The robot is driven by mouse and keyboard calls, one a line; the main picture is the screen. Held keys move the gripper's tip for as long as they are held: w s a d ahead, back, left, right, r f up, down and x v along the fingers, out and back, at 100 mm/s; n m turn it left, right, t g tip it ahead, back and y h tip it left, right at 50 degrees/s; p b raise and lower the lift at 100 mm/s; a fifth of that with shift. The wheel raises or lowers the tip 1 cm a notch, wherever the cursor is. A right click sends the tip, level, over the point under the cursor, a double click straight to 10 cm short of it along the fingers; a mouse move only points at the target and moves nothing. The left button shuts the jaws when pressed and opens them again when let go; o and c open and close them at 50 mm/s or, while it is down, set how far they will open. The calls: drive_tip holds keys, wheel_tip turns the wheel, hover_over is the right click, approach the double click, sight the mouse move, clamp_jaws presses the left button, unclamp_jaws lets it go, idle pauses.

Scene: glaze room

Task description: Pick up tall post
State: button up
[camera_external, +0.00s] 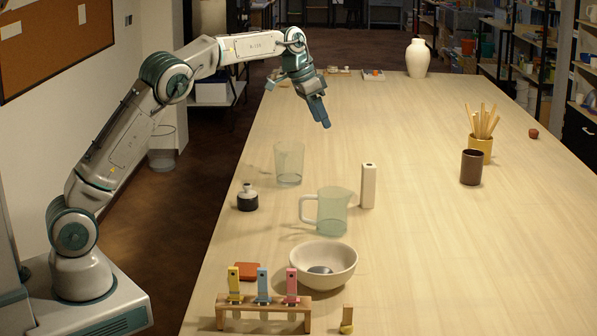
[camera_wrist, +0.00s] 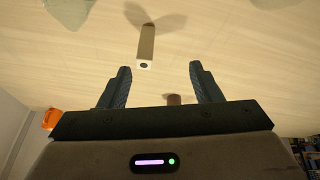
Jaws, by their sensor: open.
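The tall post (camera_external: 368,187) is a white, square-sided upright block with a dark hole near its top. It stands on the table (camera_external: 430,260) just right of the glass jug. My gripper (camera_external: 322,118) is above the table, up and to the left of the post, pointing down at a slant. In the wrist view the post (camera_wrist: 146,45) shows beyond the open fingers, between them but nearer the left one. My gripper (camera_wrist: 158,82) is open and empty, and its fingers are apart from the post.
Close to the post stand a glass jug (camera_external: 332,211) and a clear glass beaker (camera_external: 289,165). A dark bottle (camera_external: 247,198), a white bowl (camera_external: 323,262) and a rack (camera_external: 262,305) are nearer. A brown cup (camera_external: 471,168) stands right. The table between post and cup is clear.

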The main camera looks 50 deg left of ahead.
sight(369, 175)
drive_tip(key=w+d+f+m, duration=0.1)
drive_tip(key=w+d+f, duration=0.1)
drive_tip(key=d+f, duration=0.1)
drive_tip(key=w+d+f, duration=0.2)
drive_tip(key=d+f, duration=0.1)
drive_tip(key=f, duration=0.1)
drive_tip(key=w+d+f+m+p, duration=0.1)
drive_tip(key=w+d+f, duration=0.2)
drive_tip(key=f, duration=0.1)
drive_tip(key=shift+w+f+m, duration=0.1)
drive_tip(key=shift+f+m, duration=0.05)
drive_tip(key=shift+m, duration=0.15)
drive_tip(key=shift+p+x, duration=0.75)
drive_tip(key=shift+x, duration=1.85)
drive_tip(key=c, duration=1.2)
